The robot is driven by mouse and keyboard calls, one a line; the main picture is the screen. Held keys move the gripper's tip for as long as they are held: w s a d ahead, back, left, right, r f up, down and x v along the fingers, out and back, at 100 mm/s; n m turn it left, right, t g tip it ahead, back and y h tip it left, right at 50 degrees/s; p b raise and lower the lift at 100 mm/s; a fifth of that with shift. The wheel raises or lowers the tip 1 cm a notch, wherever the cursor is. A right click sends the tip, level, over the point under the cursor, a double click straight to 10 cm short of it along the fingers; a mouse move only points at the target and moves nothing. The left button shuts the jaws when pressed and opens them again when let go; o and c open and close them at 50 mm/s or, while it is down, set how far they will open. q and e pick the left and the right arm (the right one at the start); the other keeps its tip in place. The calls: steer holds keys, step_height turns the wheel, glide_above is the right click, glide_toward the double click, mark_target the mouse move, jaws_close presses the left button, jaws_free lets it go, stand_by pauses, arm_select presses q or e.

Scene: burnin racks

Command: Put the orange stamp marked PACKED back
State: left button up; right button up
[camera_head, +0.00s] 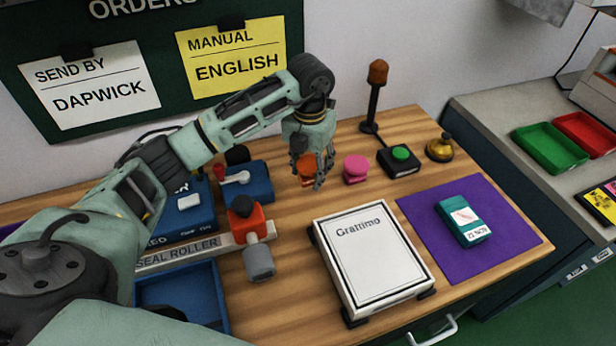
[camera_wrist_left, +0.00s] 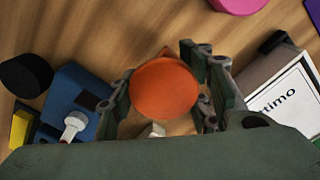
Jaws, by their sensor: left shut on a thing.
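The orange stamp (camera_head: 307,166) is between the fingers of my left gripper (camera_head: 309,178), at the back of the wooden table. In the left wrist view the round orange top of the stamp (camera_wrist_left: 165,88) sits between the two fingers of the left gripper (camera_wrist_left: 165,97), which is shut on it. The marking on the stamp is not readable. I cannot tell whether its base touches the table. A pink stamp (camera_head: 356,168) stands just right of the gripper; its edge shows in the left wrist view (camera_wrist_left: 238,4). My right gripper is not in view.
A blue holder (camera_head: 255,187) and the seal roller (camera_head: 247,222) lie left of the gripper. The white Grattimo box (camera_head: 372,262) is in front. A purple mat (camera_head: 512,237) with a teal box (camera_head: 463,220), a green button (camera_head: 401,154), a lamp post (camera_head: 373,105) and a brass bell (camera_head: 440,149) lie right.

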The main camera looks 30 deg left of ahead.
mark_target(308, 179)
arm_select(q)
steer(key=shift+f, duration=0.2)
step_height(308, 179, down, 3)
steer(key=shift+s+f+p, duration=0.1)
steer(key=shift+f+p, duration=0.1)
steer(key=shift+p, duration=0.2)
steer(key=shift+f, duration=0.25)
steer(key=o, duration=0.9)
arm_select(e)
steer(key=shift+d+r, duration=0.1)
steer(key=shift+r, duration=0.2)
arm_select(q)
steer(key=shift+r, duration=0.25)
step_height(308, 179, up, 12)
steer(key=shift+f+b, duration=0.1)
steer(key=shift+b, duration=0.8)
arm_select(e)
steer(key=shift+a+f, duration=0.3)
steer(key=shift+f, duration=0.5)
